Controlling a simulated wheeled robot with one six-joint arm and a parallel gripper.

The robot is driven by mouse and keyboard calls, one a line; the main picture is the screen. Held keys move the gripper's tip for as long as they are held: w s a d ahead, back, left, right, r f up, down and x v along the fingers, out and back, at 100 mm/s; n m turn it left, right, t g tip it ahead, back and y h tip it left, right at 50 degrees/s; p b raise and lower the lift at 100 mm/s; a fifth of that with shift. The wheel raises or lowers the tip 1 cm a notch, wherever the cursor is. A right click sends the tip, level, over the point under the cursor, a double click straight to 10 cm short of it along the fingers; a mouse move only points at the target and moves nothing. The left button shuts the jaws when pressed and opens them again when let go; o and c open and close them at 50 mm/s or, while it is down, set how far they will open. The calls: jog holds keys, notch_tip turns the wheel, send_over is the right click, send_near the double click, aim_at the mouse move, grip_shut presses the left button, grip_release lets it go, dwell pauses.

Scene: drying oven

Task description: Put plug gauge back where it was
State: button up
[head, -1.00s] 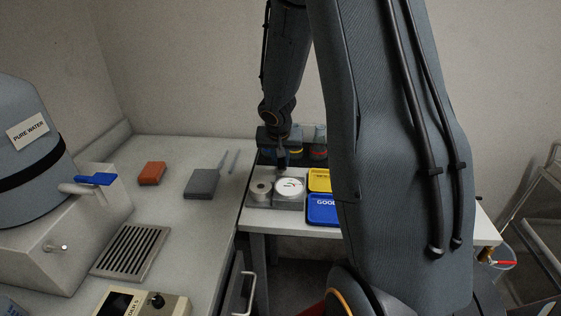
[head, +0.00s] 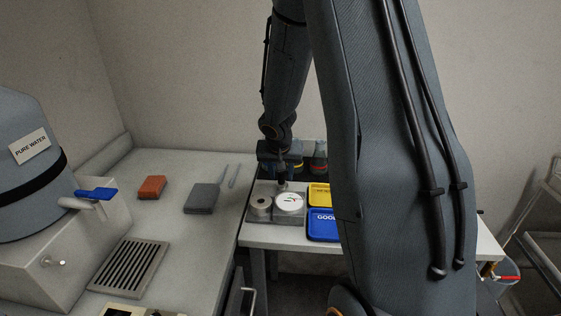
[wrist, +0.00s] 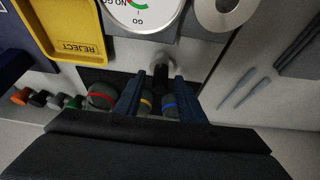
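The plug gauge (wrist: 161,75), with a dark handle, stands at a light metal round seat or collar (wrist: 163,61) behind the dial; I cannot tell how deep it sits. My gripper (wrist: 159,80) has its two blue-grey fingers on either side of the handle, with gaps visible, so it looks open. In the head view my gripper (head: 281,170) points down at the back of the grey fixture (head: 276,216). The fixture carries a round white GO/NO GO dial (head: 289,203) and a metal ring (head: 260,205). The dial (wrist: 140,12) and ring (wrist: 222,12) also show in the wrist view.
A yellow REJECT tray (wrist: 75,45) and a blue GOOD tray (head: 322,228) lie beside the fixture. Several colour-banded items (wrist: 100,96) stand close behind my fingers. A grey block (head: 201,198) and an orange block (head: 152,188) lie on the left counter.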

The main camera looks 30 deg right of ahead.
jog(key=v, duration=1.1)
jog(key=s+a+f+n+g+y, duration=0.2)
jog(key=s+a+n, duration=0.4)
jog(key=s+a, duration=0.9)
jog(key=s+f, duration=0.1)
jog(key=s, duration=0.3)
jog(key=shift+f+n+g+y, duration=0.25)
jog(key=shift+n+g+y, duration=0.05)
jog(key=shift+n, duration=0.1)
